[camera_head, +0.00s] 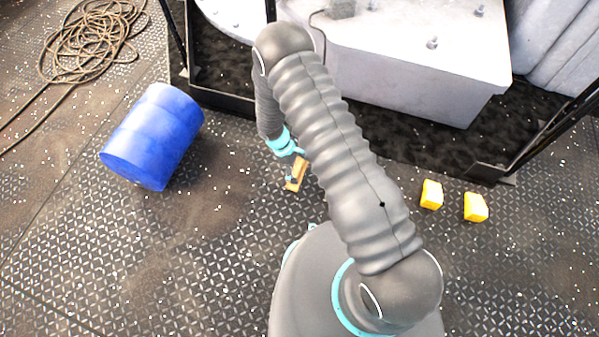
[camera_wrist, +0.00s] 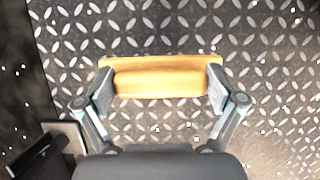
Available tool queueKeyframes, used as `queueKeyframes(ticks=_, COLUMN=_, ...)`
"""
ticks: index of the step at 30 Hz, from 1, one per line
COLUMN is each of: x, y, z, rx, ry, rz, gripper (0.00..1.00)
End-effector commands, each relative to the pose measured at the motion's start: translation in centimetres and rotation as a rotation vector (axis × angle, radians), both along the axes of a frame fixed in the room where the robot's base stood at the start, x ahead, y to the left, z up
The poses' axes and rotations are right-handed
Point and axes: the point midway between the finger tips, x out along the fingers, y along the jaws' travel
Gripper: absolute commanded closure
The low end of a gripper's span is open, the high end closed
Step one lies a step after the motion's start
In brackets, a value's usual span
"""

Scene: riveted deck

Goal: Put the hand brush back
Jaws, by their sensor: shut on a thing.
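The hand brush shows as a tan wooden piece (camera_head: 297,173) at the end of my arm in the head view, left of the arm's middle. In the wrist view its light wooden body (camera_wrist: 160,80) lies crosswise between the two fingers. My gripper (camera_wrist: 160,88) is shut on it, one finger pad at each end. In the head view my gripper (camera_head: 293,166) is small and partly blends with the brush. The brush's bristles do not show clearly. How high it is above the deck I cannot tell.
A blue drum (camera_head: 153,137) lies on the patterned deck at left, with coiled rope (camera_head: 90,40) behind it. A pale metal block (camera_head: 410,60) stands in a dark-framed bay at the back. Two yellow blocks (camera_head: 431,194) (camera_head: 475,207) sit at right. Deck between drum and arm is clear.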

Motion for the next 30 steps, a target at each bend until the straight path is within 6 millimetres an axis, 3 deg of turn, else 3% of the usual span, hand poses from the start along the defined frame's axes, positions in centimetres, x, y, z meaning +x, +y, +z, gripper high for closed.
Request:
queueKeyframes(ticks=6, x=0.0, y=0.0, z=-2.8, rx=0.000, ry=0.001, rz=-0.001, gripper=0.45)
queueKeyframes(ticks=17, x=0.0, y=0.0, z=-3.3, rx=0.001, ry=-0.001, rz=-0.001, gripper=0.45)
queueKeyframes(ticks=18, x=0.0, y=0.0, z=-3.2, rx=0.001, ry=-0.001, rz=-0.001, gripper=0.02)
queueKeyframes(ticks=30, x=0.0, y=0.0, z=-2.8, rx=0.001, ry=-0.001, rz=-0.001, gripper=0.00)
